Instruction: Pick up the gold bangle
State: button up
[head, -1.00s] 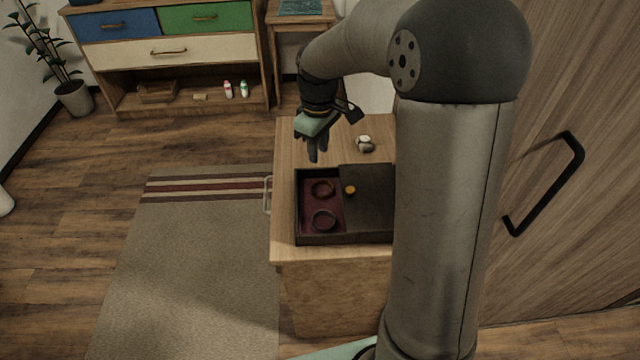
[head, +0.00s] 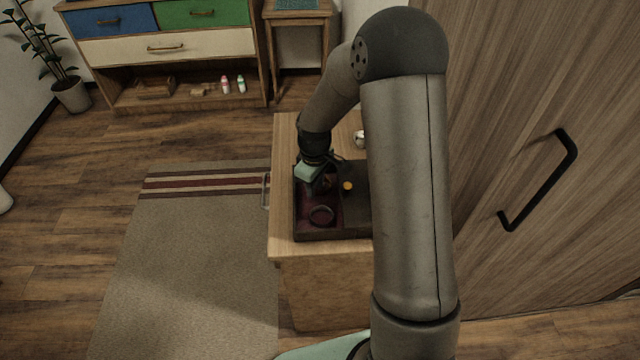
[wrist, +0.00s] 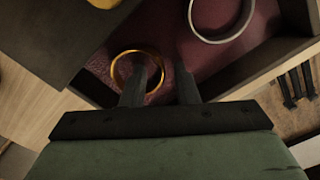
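The gold bangle (wrist: 114,70) lies on the dark red lining of a dark box (head: 318,237), as the wrist view shows. My gripper (wrist: 161,68) is open, its two fingers pointing down into the box. The left finger overlaps the inside of the ring. The right finger is outside it, so the bangle's right side shows between the fingers. I cannot tell whether either finger touches it. In the head view my gripper (head: 322,182) is over the far part of the box and partly hides the bangle there.
A silver-looking bangle (wrist: 190,20) lies beside the gold one; in the head view it is the nearer ring (head: 321,224). The box walls are close. A small pale object (head: 359,139) stands behind.

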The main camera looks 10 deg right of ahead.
jog(key=shift+f, duration=0.35)
grip_shut()
jog(key=shift+r, duration=0.15)
